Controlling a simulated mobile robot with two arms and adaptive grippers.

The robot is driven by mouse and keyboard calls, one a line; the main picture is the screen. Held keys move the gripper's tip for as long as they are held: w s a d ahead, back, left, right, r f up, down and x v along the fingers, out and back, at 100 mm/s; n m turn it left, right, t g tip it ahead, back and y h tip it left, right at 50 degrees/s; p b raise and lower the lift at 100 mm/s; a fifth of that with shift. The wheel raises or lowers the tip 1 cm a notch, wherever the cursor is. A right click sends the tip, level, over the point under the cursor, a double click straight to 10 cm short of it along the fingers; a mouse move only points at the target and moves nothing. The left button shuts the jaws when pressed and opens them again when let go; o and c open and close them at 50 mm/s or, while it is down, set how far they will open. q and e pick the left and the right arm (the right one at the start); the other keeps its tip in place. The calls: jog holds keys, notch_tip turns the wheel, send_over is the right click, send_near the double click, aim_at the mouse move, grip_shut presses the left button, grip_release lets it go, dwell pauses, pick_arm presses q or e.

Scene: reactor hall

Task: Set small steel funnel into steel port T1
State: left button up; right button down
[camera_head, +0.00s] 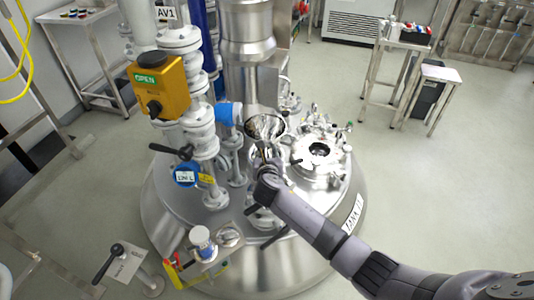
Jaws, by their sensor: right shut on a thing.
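The small steel funnel (266,126) shows as a shiny, wide-mouthed cone above the tank's top, left of the round flanged opening. My right gripper (265,160) is just below the cone and shut on the funnel. My right arm comes in from the lower right. The funnel's lower end is hidden by the gripper. I cannot read a T1 label, and I cannot tell which fitting is steel port T1 or whether the funnel touches one. My left gripper is not in view.
The steel tank (284,268) carries a flanged opening (319,152) ringed by fittings. White valve piping with a yellow actuator box (159,86) marked OPEN rises at left, and a thick steel column (249,60) stands behind the funnel. A small cart (403,44) stands at the back right.

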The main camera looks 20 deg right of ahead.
jog(key=shift+f, duration=0.1)
jog(key=c, duration=1.3)
grip_release()
jog(key=shift+c, duration=0.2)
jog(key=shift+o, duration=0.8)
jog(key=shift+f, duration=0.1)
jog(key=shift+s, duration=0.1)
jog(key=v, duration=1.2)
